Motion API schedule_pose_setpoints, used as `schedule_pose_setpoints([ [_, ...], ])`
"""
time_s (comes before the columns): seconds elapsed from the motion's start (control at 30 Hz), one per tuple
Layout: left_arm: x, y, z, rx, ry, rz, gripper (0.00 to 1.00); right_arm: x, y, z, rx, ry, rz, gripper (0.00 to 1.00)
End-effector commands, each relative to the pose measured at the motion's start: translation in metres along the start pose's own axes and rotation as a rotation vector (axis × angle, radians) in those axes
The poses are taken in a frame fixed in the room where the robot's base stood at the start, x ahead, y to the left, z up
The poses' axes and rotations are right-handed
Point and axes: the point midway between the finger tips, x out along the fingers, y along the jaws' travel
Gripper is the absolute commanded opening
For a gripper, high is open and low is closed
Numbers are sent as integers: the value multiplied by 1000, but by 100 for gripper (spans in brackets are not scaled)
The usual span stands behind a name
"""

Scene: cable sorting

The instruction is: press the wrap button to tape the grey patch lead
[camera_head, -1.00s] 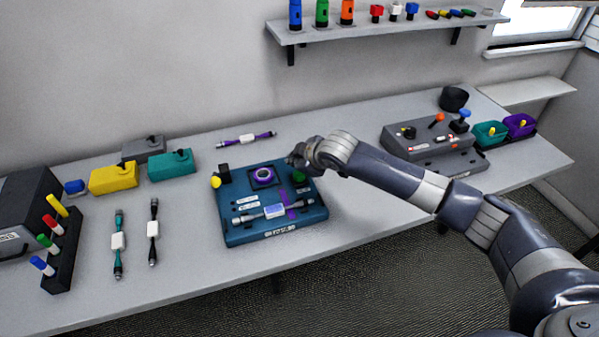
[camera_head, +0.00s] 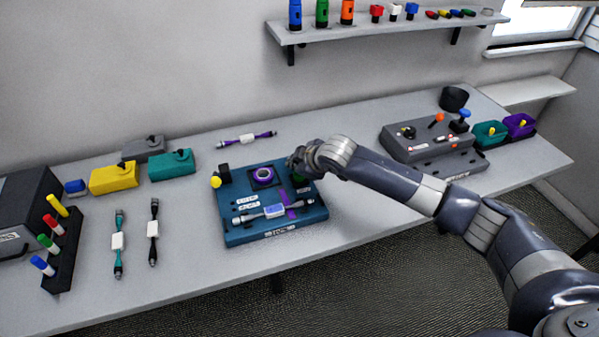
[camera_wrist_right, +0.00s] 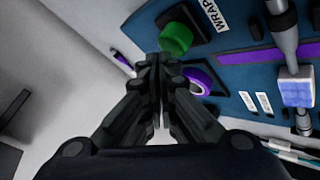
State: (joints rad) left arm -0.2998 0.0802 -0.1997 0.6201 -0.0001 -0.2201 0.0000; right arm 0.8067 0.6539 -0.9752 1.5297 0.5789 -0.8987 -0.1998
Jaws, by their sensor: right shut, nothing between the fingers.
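The blue wrapping machine (camera_head: 240,232) sits on the table in the head view. The grey patch lead (camera_head: 247,216) lies across its front, with a white and blue label in the middle; it also shows in the wrist view (camera_wrist_right: 287,50). The green button (camera_wrist_right: 176,38) is beside the WRAP label in the wrist view. In the head view my right gripper mostly hides it. My right gripper (camera_wrist_right: 155,65) is shut and empty, its fingertips just short of the button in the picture; I cannot tell whether they touch. My left gripper is not in view.
Teal (camera_head: 117,242) and black (camera_head: 153,230) leads lie to the left. A purple lead (camera_head: 246,138) lies behind. A grey control box (camera_head: 410,150) stands right.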

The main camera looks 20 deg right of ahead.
Motion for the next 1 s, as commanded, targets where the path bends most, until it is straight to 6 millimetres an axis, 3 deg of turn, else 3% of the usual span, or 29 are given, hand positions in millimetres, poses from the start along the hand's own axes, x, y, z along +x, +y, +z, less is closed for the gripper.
schedule_pose_setpoints([
  [1.0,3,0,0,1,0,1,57,8,-6,6,0,-1,-1,0],
])
